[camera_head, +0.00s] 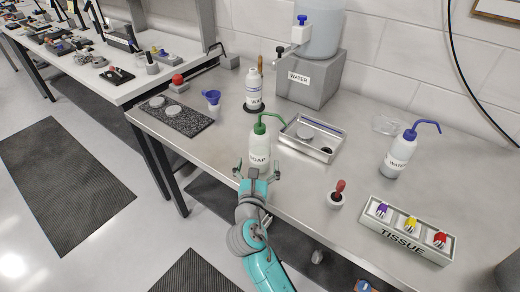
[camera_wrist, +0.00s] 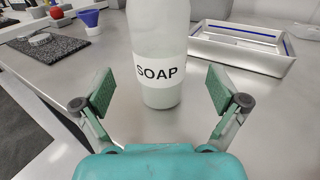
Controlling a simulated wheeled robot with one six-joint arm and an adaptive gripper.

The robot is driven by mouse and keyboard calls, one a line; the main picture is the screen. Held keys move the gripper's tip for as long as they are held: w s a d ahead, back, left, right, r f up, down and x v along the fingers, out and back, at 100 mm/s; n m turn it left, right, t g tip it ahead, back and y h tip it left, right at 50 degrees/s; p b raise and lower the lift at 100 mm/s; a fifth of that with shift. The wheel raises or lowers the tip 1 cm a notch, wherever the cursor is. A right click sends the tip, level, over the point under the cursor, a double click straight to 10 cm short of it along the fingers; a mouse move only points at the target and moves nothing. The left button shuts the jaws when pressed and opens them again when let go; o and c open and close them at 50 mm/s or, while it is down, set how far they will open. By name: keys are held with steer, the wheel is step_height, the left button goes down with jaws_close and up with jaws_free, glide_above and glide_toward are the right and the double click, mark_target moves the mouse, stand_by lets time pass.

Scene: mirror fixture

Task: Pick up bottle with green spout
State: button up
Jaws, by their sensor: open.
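The bottle with the green spout (camera_head: 260,146) stands upright on the metal table, with a white body and a SOAP label. In the wrist view the bottle (camera_wrist: 159,50) stands just ahead of my gripper, centred beyond the gap between the fingers; its top and spout are out of that view. My gripper (camera_head: 256,172) is open and empty at the front edge of the table, close in front of the bottle. In the wrist view the two green finger pads of my gripper (camera_wrist: 162,92) are spread wide on either side of the bottle's line.
A metal tray (camera_head: 336,153) lies right of the bottle, close to it. A blue-spout bottle (camera_head: 399,155), a TISSUE box (camera_head: 380,232) and a red-topped dropper pot (camera_head: 336,197) stand further right. Behind are a white bottle (camera_head: 253,92), a blue funnel (camera_head: 212,97) and a dark mat (camera_head: 176,116).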

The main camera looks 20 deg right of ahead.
steer(key=shift+x, duration=2.7)
steer(key=c, duration=0.9)
